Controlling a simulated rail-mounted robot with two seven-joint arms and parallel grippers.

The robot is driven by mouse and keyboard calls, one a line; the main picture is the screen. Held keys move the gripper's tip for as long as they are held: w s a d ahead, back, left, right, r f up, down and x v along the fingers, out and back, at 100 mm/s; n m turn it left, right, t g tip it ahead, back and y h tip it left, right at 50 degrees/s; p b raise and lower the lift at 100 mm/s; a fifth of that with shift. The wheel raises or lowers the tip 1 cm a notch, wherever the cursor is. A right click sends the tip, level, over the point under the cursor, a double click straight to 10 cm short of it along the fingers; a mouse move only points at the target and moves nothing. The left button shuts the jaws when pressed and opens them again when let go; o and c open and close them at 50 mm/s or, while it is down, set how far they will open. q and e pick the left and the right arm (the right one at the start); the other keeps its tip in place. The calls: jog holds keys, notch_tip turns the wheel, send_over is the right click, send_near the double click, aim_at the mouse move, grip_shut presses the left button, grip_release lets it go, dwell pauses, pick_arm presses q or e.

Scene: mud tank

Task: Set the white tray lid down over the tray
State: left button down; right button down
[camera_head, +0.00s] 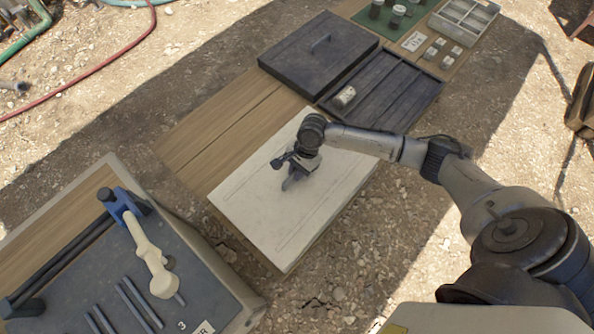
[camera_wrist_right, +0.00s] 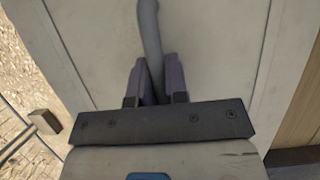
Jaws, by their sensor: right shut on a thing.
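The white tray lid (camera_head: 255,215) is a large, flat, pale panel near the middle of the head view, at the front end of the wooden table. My right gripper (camera_head: 291,181) is over its middle, shut on the lid's grey bar handle. In the right wrist view, the two fingers (camera_wrist_right: 153,82) stand on either side of the handle (camera_wrist_right: 150,35), with the pale lid (camera_wrist_right: 215,50) beneath. No white tray shows; whatever lies under the lid is hidden. I cannot tell whether the lid rests on something or hangs above it. My left gripper is not in view.
Bare table planks (camera_head: 215,140) show to the left. A case with tools (camera_head: 110,285) stands at the lower left.

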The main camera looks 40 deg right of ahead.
jog(key=shift+r, duration=0.1)
jog(key=shift+f+p, duration=0.25)
jog(key=shift+p, duration=0.05)
jog(key=c, duration=1.1)
grip_release()
